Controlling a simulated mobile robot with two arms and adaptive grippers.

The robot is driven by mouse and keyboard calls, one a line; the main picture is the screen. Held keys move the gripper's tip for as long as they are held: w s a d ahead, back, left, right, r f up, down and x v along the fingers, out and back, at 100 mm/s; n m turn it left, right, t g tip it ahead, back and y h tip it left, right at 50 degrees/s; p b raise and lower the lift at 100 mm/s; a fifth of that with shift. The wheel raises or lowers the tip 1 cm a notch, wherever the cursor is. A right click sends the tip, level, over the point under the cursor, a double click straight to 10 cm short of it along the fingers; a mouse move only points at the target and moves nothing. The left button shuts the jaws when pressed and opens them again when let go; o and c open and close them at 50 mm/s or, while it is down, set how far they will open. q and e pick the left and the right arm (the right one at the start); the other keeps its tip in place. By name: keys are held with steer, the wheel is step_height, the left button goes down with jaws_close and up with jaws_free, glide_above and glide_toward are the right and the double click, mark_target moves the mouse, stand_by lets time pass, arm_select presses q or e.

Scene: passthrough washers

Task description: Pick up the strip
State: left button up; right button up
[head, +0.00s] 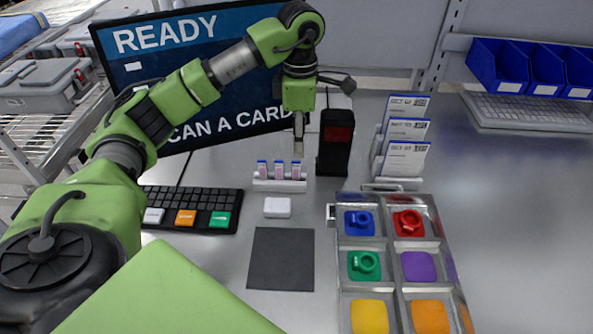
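Three small upright strips with blue tops and pinkish bodies stand side by side in a white holder (279,186): a left strip (262,168), a middle strip (279,170) and a right strip (296,170). My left gripper (299,150) points down just above and behind the right strip, apart from it as far as I can see. Its fingers show nearly edge-on, so I cannot tell whether they are open or shut. No strip shows between them. My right gripper is not in view.
A black scanner (336,145) stands close right of the gripper. Behind is a monitor (160,55). A keyboard (192,208), white block (277,207) and dark mat (281,260) lie in front. A card rack (400,184) and compartment tray (387,242) stand right.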

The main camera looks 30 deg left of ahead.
mark_target(296, 161)
arm_select(q)
step_height(296, 161, down, 2)
steer(key=shift+a+f, duration=0.1)
steer(key=shift+f, duration=0.1)
steer(key=shift+w+f, duration=0.1)
steer(key=shift+f, duration=0.2)
steer(key=shift+a+f+p, duration=0.1)
steer(key=shift+f+p, duration=0.1)
steer(key=shift+p, duration=0.25)
steer(key=f, duration=0.1)
steer(key=f+p, duration=0.1)
steer(key=f, duration=0.1)
steer(key=f+p, duration=0.1)
steer(key=shift+a+f, duration=0.15)
steer(key=shift+a, duration=0.1)
steer(key=shift+f, duration=0.25)
jaws_close()
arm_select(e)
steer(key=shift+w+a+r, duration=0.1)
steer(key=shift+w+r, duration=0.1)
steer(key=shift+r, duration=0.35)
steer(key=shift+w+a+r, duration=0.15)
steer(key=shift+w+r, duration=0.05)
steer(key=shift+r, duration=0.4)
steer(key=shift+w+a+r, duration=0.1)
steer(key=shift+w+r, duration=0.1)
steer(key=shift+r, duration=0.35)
